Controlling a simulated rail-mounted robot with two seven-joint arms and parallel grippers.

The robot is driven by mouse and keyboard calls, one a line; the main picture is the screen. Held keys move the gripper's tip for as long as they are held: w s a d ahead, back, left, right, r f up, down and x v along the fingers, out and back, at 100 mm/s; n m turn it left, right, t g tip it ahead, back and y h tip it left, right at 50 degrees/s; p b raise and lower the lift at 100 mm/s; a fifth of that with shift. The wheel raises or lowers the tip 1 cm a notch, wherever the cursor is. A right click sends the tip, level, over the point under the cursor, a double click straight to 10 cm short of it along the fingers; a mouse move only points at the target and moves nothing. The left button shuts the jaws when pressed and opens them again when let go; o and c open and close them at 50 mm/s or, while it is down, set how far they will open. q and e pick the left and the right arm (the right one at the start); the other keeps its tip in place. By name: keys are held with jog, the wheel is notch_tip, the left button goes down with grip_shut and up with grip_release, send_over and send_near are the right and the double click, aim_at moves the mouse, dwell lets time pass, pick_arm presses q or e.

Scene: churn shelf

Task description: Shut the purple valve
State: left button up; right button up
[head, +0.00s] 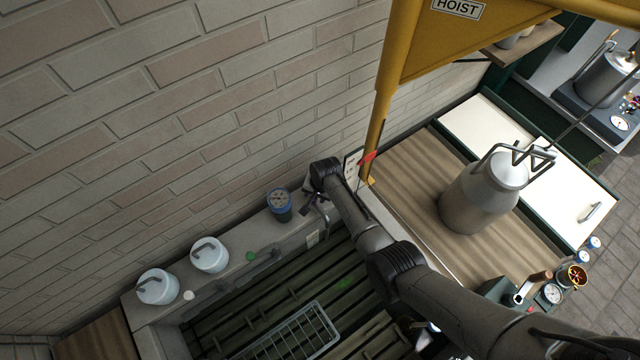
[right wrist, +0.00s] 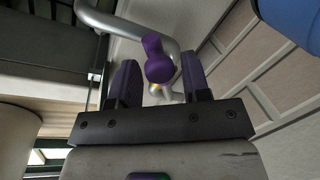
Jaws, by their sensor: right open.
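The purple valve (right wrist: 157,60) shows in the right wrist view as a purple handle beside a bent grey pipe (right wrist: 150,32). My right gripper (right wrist: 160,66) is open, its two dark fingers on either side of the purple handle. A gap shows between the handle and each finger; whether the handle is fully between them in depth I cannot tell. In the head view my right arm reaches to the stone ledge by the wall, with its gripper (head: 317,200) small and partly hidden. I cannot make out the purple valve there. My left gripper is not in view.
Two white lidded pots stand farther left. A yellow hoist post (head: 380,110) rises beside my arm. A metal churn (head: 480,200) stands on the wooden counter.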

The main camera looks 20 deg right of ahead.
notch_tip(320, 180, up, 12)
jog(key=s+d, duration=0.1)
jog(key=d, duration=0.1)
jog(key=shift+s+r+p, duration=0.25)
jog(key=shift+s+p, duration=0.1)
jog(key=shift+p, duration=0.05)
